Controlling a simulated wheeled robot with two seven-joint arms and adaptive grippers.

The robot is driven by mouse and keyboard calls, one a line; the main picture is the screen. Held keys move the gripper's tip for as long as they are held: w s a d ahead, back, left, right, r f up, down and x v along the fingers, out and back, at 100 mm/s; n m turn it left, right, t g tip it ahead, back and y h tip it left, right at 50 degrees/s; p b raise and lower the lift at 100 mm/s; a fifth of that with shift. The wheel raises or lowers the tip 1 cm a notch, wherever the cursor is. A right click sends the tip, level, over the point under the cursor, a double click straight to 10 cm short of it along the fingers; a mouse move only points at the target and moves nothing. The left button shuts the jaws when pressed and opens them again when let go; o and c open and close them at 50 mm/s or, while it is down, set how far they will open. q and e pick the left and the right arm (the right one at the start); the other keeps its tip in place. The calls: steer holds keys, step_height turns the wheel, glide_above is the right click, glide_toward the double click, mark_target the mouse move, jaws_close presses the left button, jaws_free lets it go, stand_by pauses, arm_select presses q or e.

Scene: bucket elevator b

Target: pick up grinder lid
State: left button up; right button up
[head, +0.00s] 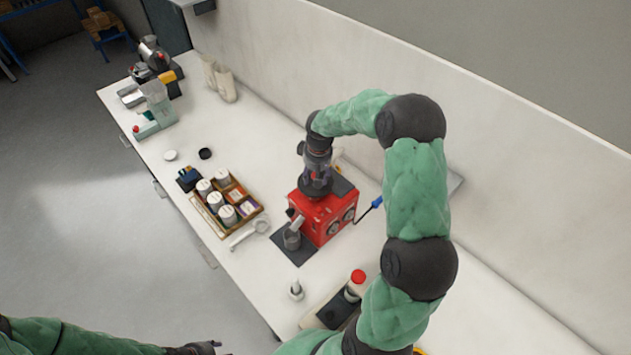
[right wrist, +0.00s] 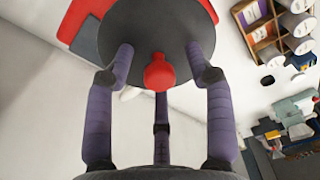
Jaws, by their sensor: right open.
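The grinder lid is a dark grey disc (right wrist: 150,28) with a red knob (right wrist: 159,72) in the right wrist view. In the head view the dark disc (head: 316,187) sits on top of the red grinder (head: 322,216). My right gripper (head: 317,172) points down right over it. Its three purple fingers, also in the right wrist view (right wrist: 160,60), stand spread around the knob with clear gaps to it. Whether the fingertips touch the disc cannot be told. My left gripper (head: 196,349) is at the bottom edge of the head view, partly cut off, away from the grinder.
A wooden tray (head: 258,210) with several white-lidded jars stands left of the grinder. A metal cup (head: 291,238) stands at its front. The wall (head: 460,120) runs close behind the white counter.

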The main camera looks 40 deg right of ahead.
jaws_close()
steer(key=shift+r, duration=0.1)
